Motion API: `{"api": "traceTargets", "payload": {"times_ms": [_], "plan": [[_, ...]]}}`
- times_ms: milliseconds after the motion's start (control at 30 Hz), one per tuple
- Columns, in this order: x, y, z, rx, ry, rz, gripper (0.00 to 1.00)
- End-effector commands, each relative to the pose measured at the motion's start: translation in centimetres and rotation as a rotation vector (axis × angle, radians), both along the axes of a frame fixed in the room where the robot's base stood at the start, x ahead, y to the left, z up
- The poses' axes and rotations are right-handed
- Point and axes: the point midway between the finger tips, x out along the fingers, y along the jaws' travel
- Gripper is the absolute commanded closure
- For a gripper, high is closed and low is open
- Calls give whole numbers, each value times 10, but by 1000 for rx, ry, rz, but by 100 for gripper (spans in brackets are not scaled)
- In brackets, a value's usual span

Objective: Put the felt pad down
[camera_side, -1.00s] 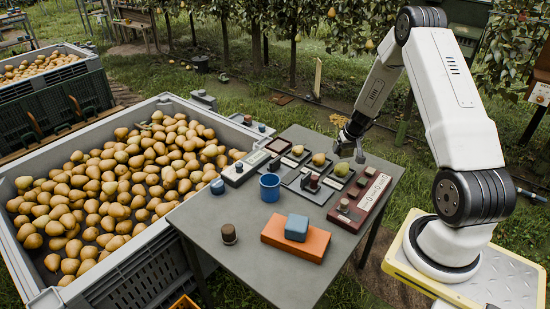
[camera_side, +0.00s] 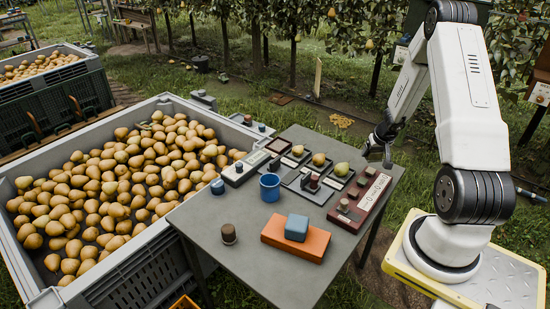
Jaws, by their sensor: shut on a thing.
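A dark red panel (camera_side: 373,193) with white labels lies just in front of the gripper.
A blue cup (camera_side: 270,188), an orange slab (camera_side: 278,240) with a blue block (camera_side: 297,227) on it, and a brown-topped stub (camera_side: 229,234) stand on the table (camera_side: 210,208). A large pear crate (camera_side: 124,275) adjoins its left side.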

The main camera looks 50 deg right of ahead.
Motion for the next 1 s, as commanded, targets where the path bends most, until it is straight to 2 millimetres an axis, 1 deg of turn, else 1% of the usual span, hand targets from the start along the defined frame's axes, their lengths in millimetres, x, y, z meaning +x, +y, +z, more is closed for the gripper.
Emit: {"api": "traceTargets", "payload": {"times_ms": [367,1000], "plan": [[4,-3,-2,-1,-1,2,82],[22,-22,-14,0,-2,4,82]]}}
